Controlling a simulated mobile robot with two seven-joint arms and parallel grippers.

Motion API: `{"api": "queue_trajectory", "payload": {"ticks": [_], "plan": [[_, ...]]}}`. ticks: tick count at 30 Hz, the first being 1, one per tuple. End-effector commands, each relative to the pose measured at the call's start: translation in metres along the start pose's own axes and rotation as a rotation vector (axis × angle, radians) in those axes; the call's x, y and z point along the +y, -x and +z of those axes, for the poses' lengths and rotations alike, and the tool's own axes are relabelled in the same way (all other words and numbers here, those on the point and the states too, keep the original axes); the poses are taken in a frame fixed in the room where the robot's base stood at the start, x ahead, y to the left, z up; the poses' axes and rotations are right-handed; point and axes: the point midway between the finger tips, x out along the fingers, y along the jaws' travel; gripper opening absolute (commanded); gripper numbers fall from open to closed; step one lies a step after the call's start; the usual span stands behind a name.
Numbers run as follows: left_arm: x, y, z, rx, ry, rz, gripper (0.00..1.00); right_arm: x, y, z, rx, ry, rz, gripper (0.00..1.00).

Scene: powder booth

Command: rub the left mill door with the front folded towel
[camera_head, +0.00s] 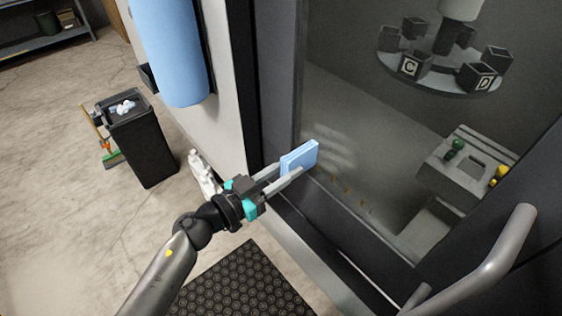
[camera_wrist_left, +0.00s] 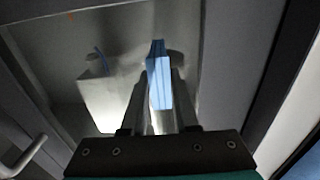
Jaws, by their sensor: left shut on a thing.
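My left gripper (camera_head: 287,173) is shut on a light blue folded towel (camera_head: 300,157) and holds it up against or very near the window of the mill door (camera_head: 335,215); the head view does not settle whether they touch. Pale smudges show on the glass just right of the towel. In the left wrist view the towel (camera_wrist_left: 158,78) stands between the two fingers (camera_wrist_left: 160,105), with the glass (camera_wrist_left: 110,50) behind it. My right gripper is not in view.
A thick grey door handle (camera_head: 490,262) sticks out at the lower right. Behind the glass are a carousel (camera_head: 440,80) with lettered blocks and a grey fixture (camera_head: 465,170). A black bin (camera_head: 145,145), white bottles (camera_head: 203,175) and a black floor mat (camera_head: 245,285) lie left and below.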

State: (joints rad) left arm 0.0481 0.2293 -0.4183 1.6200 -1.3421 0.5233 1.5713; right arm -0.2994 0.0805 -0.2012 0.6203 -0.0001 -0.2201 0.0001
Motion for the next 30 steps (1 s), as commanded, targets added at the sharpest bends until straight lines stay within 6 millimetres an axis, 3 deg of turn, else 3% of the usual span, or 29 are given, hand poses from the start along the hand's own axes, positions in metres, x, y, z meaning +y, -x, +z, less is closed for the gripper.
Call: {"api": "queue_trajectory", "payload": {"ticks": [6,30], "plan": [[0.021,-0.002,-0.003,0.000,0.003,0.000,0.00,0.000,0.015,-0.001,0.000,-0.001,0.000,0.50],[0.068,-0.001,-0.002,0.002,0.000,0.003,0.00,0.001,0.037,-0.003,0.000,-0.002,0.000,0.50]]}}
